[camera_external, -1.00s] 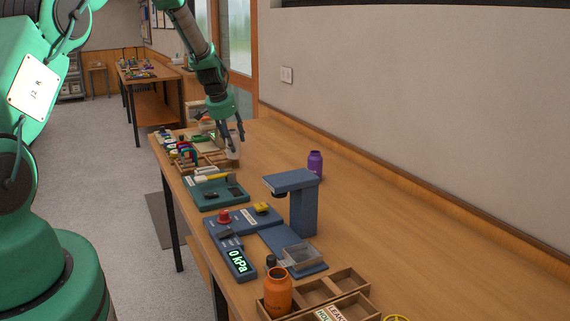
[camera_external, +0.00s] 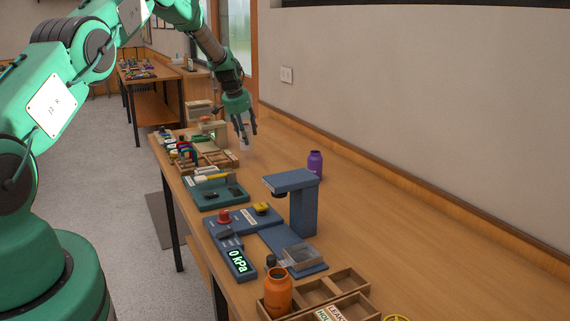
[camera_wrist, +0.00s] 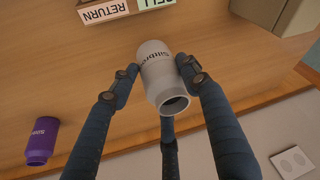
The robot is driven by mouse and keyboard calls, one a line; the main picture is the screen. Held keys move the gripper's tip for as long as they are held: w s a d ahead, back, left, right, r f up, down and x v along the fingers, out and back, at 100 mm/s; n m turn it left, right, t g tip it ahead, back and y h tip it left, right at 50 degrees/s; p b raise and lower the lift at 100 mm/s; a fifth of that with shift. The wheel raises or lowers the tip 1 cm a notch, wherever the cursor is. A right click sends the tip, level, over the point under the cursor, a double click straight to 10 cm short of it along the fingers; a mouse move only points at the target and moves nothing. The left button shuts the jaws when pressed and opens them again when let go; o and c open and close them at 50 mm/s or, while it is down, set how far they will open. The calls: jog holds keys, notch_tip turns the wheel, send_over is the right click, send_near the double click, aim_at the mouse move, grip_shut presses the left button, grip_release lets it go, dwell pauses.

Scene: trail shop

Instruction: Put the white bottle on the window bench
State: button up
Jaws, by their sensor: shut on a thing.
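The white bottle (camera_wrist: 155,70) is in the wrist view, between the fingers of my gripper (camera_wrist: 160,85), its open mouth towards the camera. My gripper is shut on it. In the external view my gripper (camera_external: 245,132) is over the far part of the long wooden workbench (camera_external: 370,215), with the pale bottle (camera_external: 244,143) between its fingers. I cannot tell for sure whether the bottle touches the bench top. No spot labelled as the window bench shows; a window stands behind the far end of the bench.
A purple bottle (camera_external: 315,165) stands right of my gripper, also in the wrist view (camera_wrist: 42,140). A blue stand (camera_external: 292,200), a teal tray (camera_external: 215,191), an orange bottle (camera_external: 278,292) and wooden compartment trays (camera_external: 330,290) line the bench. Bare bench top lies along the wall.

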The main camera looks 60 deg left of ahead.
aim_at(249, 139)
jog(key=shift+w+a, duration=0.9)
jog(key=shift+a, duration=0.05)
jog(key=shift+f, duration=1.8)
jog(key=shift+f, duration=0.1)
jog(key=o, duration=1.3)
jog(key=shift+d, duration=0.1)
jog(key=shift+v, duration=6.05)
